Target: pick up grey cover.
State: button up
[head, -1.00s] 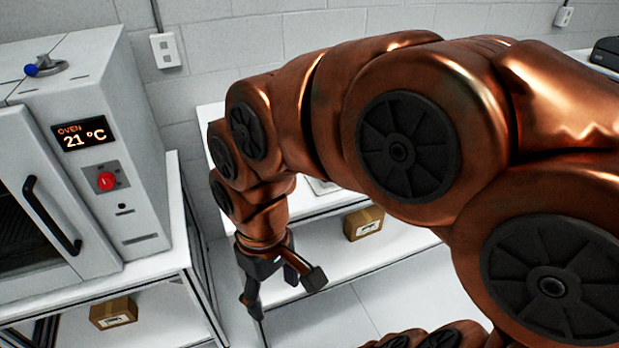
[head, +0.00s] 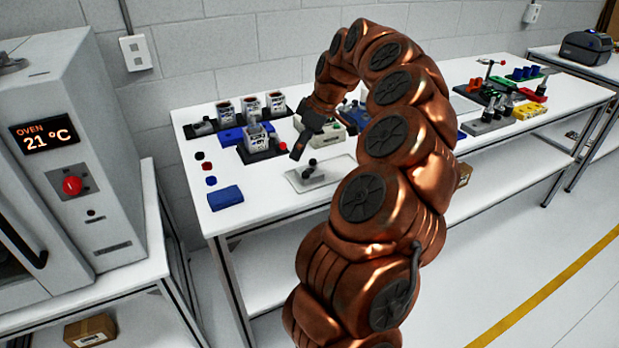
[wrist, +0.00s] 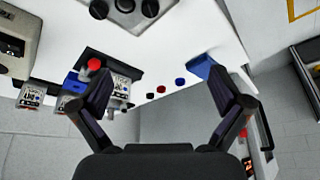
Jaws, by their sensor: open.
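I cannot make out for certain which item is the grey cover. A pale grey plate (head: 338,178) with dark knobs lies at the front middle of the white table, and a small grey part (head: 203,128) sits at the table's back left. The plate with its dark knobs (wrist: 128,18) also shows at the top of the wrist view. My gripper (head: 301,142) is above the table, behind the plate. In the wrist view its two fingers (wrist: 162,100) are spread wide with nothing between them.
Labelled cans (head: 250,106) stand in dark holders at the back left. A blue block (head: 225,197) and small coloured caps (head: 208,167) lie near the left edge. Coloured trays (head: 528,110) and fixtures crowd the right side. The oven (head: 70,185) stands left, across a gap.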

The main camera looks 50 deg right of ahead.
send_near(309, 167)
jog(key=shift+s+a+f, duration=0.2)
jog(key=shift+s+a, duration=0.1)
jog(key=shift+a, duration=0.15)
jog(key=shift+s+a+f, duration=0.2)
jog(key=shift+s+a, duration=0.05)
jog(key=shift+a, duration=0.25)
jog(key=shift+w+p+x, duration=0.1)
jog(key=shift+p+x, duration=0.5)
jog(key=shift+x, duration=1.3)
jog(key=shift+w+p+x, duration=0.15)
jog(key=shift+p+x, duration=0.4)
jog(key=shift+x, duration=1.4)
jog(key=shift+r, duration=0.15)
jog(key=c, duration=1)
